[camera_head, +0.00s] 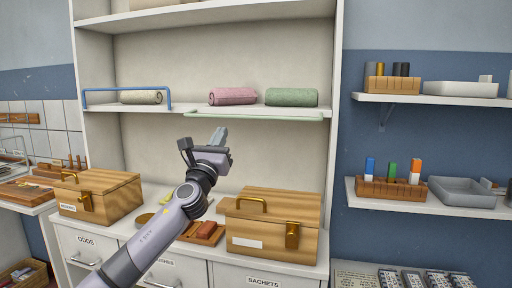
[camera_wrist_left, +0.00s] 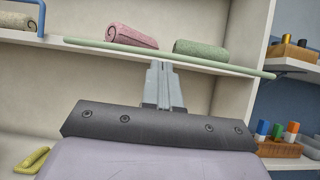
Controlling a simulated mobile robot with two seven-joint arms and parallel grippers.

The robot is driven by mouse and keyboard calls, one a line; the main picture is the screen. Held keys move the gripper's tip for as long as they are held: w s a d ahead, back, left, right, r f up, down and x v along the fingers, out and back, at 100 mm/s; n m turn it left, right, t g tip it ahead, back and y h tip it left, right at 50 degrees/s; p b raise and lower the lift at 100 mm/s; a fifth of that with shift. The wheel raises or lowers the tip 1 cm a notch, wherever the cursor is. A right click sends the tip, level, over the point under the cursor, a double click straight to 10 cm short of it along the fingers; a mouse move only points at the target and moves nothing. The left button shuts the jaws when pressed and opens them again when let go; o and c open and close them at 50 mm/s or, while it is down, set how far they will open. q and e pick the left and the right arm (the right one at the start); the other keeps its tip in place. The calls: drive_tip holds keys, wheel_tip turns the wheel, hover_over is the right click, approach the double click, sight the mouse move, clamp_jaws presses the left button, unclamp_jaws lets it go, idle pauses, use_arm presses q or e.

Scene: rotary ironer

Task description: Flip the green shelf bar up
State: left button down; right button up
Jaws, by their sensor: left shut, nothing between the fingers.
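The green shelf bar (camera_head: 254,117) lies low along the front edge of the middle shelf, in front of the pink and green rolls. In the left wrist view the green bar (camera_wrist_left: 160,55) runs across the top, just beyond my fingertips. My left gripper (camera_head: 219,135) is shut and empty, pointing up a little below the bar's left part. In the wrist view its closed fingers (camera_wrist_left: 162,70) appear close under the bar; I cannot tell whether they touch it. My right gripper is not in view.
A blue bar (camera_head: 127,90) stands raised at the shelf's left, before a cream roll (camera_head: 141,97). A pink roll (camera_head: 232,96) and a green roll (camera_head: 291,97) lie on the shelf. Wooden boxes (camera_head: 272,222) (camera_head: 100,195) stand on the counter below.

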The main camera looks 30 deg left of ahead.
use_arm(q)
drive_tip(key=s+d+f+n+g, duration=0.35)
drive_tip(key=f+n, duration=0.25)
drive_tip(key=f, duration=0.4)
drive_tip(key=s+d+f+n+g, duration=0.25)
drive_tip(key=s+f+n, duration=0.3)
drive_tip(key=f, duration=0.45)
drive_tip(key=s+d+f+n+g, duration=0.2)
drive_tip(key=s+f+n+g, duration=0.15)
drive_tip(key=f+n, duration=0.5)
drive_tip(key=s+d+f+n+g+h, duration=0.25)
drive_tip(key=s+d+f+n, duration=0.2)
drive_tip(key=s, duration=0.45)
drive_tip(key=s+d+f+n+g+h, duration=0.1)
drive_tip(key=s+d+f+n+g, duration=0.25)
drive_tip(key=s+f, duration=0.45)
drive_tip(key=s+d+f+n+g+h, duration=0.2)
drive_tip(key=s+d+f+n+g, duration=0.15)
drive_tip(key=s, duration=0.75)
drive_tip(key=w+d+f+t+h+p, duration=0.2)
drive_tip(key=w+f+t+p, duration=0.1)
drive_tip(key=w+f+t, duration=0.2)
drive_tip(key=shift+w+f+t, duration=0.2)
drive_tip(key=shift+w+t, duration=0.1)
drive_tip(key=shift+w, duration=0.25)
drive_tip(key=c, duration=1.2)
unclamp_jaws()
drive_tip(key=shift+m, duration=0.25)
